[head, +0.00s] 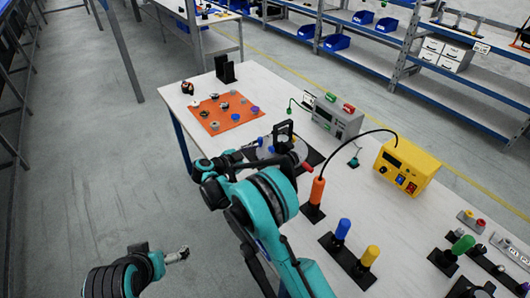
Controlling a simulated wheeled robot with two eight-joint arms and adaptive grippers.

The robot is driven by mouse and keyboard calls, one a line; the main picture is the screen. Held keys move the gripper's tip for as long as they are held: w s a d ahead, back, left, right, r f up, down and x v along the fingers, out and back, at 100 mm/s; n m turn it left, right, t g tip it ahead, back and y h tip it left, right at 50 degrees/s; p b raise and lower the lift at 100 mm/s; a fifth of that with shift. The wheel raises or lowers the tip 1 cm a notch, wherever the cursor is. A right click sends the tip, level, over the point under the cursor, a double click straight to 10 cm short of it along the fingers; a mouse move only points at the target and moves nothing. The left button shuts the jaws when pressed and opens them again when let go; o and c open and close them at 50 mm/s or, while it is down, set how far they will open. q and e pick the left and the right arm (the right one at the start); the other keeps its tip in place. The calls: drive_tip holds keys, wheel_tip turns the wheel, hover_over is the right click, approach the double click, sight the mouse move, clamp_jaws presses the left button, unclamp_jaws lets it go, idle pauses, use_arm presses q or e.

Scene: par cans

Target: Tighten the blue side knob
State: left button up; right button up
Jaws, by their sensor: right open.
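A dark par can (283,135) with an upright black yoke stands near the middle of the table. A small blue spot (261,141) at its left side looks like the blue side knob; it is too small to tell how far it is screwed in. My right gripper (246,152) is open just left of the par can, close to that spot. My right arm covers the table in front of it, and I cannot tell if the fingers touch the knob. My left gripper (184,253) is low at the lower left, off the table, over the floor.
An orange mat (222,124) with several small knobs lies at the back left. A grey box (338,118) and a yellow box (404,166) stand right of the par can. Orange, blue and yellow handled tools stand upright at the front, including a blue handle (342,229).

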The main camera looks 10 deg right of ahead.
drive_tip(key=v, duration=0.5)
drive_tip(key=shift+s+a+r, duration=0.2)
drive_tip(key=shift+a, duration=0.05)
